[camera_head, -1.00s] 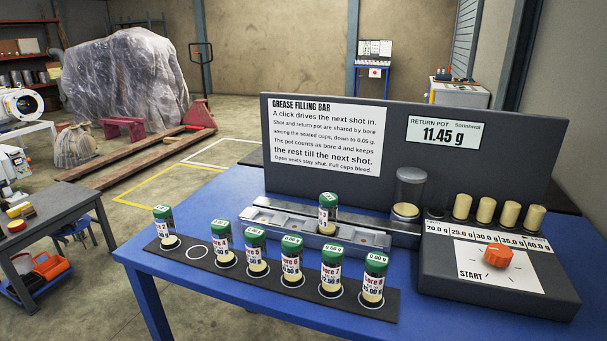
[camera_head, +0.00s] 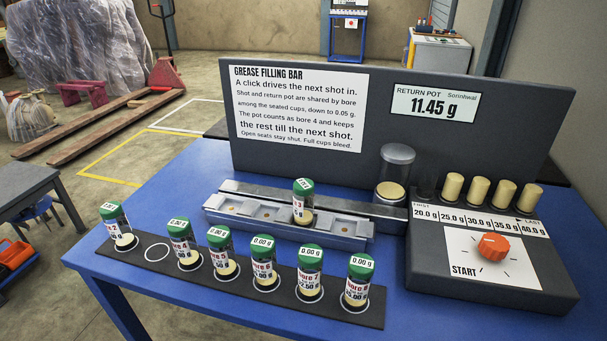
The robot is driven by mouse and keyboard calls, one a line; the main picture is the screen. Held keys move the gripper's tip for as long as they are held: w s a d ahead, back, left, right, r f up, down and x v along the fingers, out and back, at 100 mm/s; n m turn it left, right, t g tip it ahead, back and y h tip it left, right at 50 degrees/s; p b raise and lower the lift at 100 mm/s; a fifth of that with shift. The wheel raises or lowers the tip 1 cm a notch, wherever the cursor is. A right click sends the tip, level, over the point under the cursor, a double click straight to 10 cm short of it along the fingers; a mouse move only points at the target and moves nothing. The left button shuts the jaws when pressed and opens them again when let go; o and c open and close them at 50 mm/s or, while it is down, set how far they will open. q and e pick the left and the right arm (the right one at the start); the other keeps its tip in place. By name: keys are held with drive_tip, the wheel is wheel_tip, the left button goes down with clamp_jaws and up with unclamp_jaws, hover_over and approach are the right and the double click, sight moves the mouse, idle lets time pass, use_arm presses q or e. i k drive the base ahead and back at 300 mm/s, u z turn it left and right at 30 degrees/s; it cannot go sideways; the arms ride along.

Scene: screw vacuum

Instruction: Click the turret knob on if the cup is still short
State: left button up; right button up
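The orange turret knob (camera_head: 493,246) sits on a white dial plate marked START on the grey console at the right. One green-lidded cup (camera_head: 303,203) stands upright in a seat of the metal filling bar (camera_head: 345,238); the other seats look empty. Its lid reading is too small to tell. Several similar cups, such as this one (camera_head: 357,283), stand on the black strip at the front, with one empty ring (camera_head: 157,253). The return pot (camera_head: 395,175) holds some yellow grease, and its display (camera_head: 433,104) reads 11.45 g. Neither gripper is in view.
A sign panel (camera_head: 297,112) stands behind the bar. The blue table (camera_head: 180,200) is clear at its left.

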sight(493, 247)
drive_tip(key=z, duration=3.2)
drive_tip(key=k, duration=1.9)
drive_tip(key=u, duration=1.7)
